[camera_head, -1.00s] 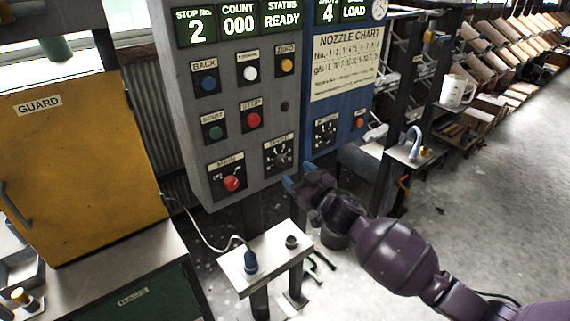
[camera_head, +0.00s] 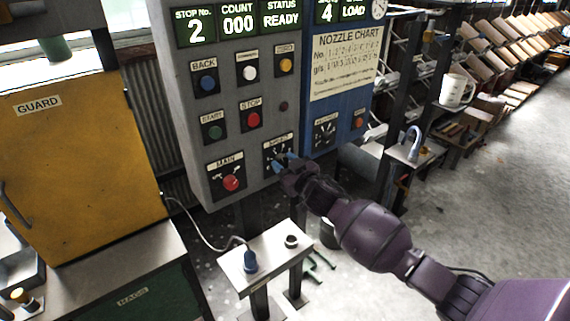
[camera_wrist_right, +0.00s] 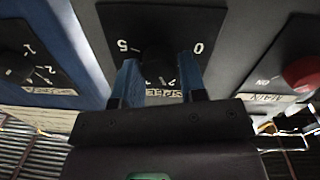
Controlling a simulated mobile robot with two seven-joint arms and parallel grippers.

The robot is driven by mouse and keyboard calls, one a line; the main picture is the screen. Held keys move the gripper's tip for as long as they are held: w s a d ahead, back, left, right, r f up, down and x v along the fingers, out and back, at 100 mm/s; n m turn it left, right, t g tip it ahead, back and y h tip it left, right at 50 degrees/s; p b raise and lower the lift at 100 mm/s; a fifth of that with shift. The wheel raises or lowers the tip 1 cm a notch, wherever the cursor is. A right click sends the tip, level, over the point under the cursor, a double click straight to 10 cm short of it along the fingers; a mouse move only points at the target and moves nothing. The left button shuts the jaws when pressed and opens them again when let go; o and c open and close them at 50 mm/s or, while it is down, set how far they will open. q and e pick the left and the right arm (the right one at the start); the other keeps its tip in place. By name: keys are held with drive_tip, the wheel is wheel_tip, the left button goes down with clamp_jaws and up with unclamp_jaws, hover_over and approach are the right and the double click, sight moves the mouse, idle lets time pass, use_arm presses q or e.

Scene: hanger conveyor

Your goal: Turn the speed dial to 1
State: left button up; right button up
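The speed dial (camera_head: 272,150) is on the grey control panel's lower right, under a SPEED label, partly hidden by my right gripper (camera_head: 285,164). In the right wrist view its dark round knob (camera_wrist_right: 158,66) shows upside down, with 0 on the right and 5 on the left. My right gripper (camera_wrist_right: 160,82) is open. Its two blue fingers stand on either side of the knob, with a visible gap to it. Where the knob points is too dark to tell. My left gripper is not in view.
The red MAIN switch (camera_head: 231,183) sits left of the dial, and another dial (camera_head: 325,131) sits right on the blue panel. Push buttons, including red STOP (camera_head: 253,119), are above. A small white stand (camera_head: 268,262) with a blue plug is below.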

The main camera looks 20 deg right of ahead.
drive_tip(key=c, duration=0.4)
drive_tip(key=shift+n, duration=0.4)
drive_tip(key=n, duration=0.3)
drive_tip(key=shift+n, duration=2.6)
drive_tip(key=o, duration=0.9)
